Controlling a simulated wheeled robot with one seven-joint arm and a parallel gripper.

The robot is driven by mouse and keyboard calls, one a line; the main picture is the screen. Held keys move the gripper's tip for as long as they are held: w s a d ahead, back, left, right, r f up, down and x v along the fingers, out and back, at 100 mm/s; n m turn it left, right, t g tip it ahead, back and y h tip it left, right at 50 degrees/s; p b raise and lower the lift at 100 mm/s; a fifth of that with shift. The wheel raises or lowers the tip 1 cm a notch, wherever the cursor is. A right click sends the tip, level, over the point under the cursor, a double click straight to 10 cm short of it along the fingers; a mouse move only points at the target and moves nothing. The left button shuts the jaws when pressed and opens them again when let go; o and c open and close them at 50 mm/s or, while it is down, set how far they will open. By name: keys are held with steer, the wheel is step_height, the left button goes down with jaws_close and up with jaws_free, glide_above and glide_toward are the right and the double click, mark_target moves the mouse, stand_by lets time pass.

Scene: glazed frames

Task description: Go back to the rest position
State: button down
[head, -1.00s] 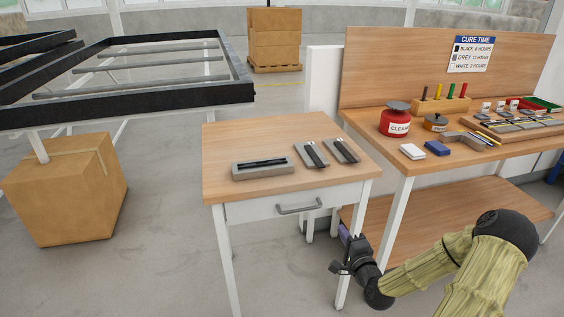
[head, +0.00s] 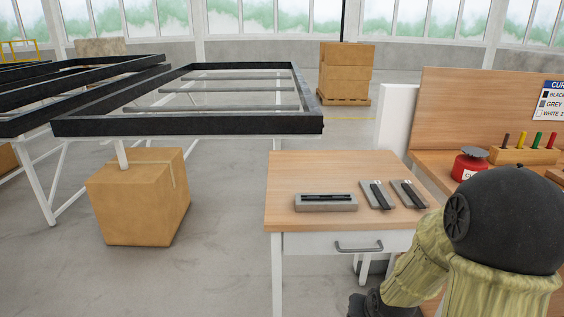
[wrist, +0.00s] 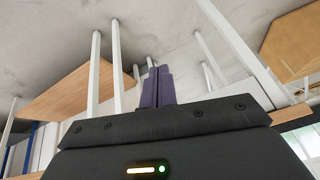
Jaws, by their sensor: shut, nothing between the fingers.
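My gripper (wrist: 157,86) is in the wrist view with its two dark fingers shut together and nothing between them. The wrist picture is turned over, with the floor at the top and white table legs around the fingers. In the head view my arm is at the lower right, its black joint in front of the workbench. The gripper itself is out of the head view, below its lower edge.
The small wooden table (head: 290,180) with a drawer (head: 345,243) stands left of my arm, bearing grey trays (head: 326,202). The workbench (head: 480,95) is at the right. A black frame rack (head: 190,125) and a cardboard box (head: 135,205) are at the left. Grey floor between is clear.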

steer(key=s+a+r+n+g, duration=0.3)
steer(key=s+a+r, duration=0.25)
steer(key=s, duration=0.45)
steer(key=w+p+v, duration=0.2)
steer(key=p+v, duration=0.7)
steer(key=w+p+v, duration=0.1)
steer(key=p+v, duration=0.8)
steer(key=shift+w+d+r, duration=0.4)
steer(key=shift+w, duration=0.2)
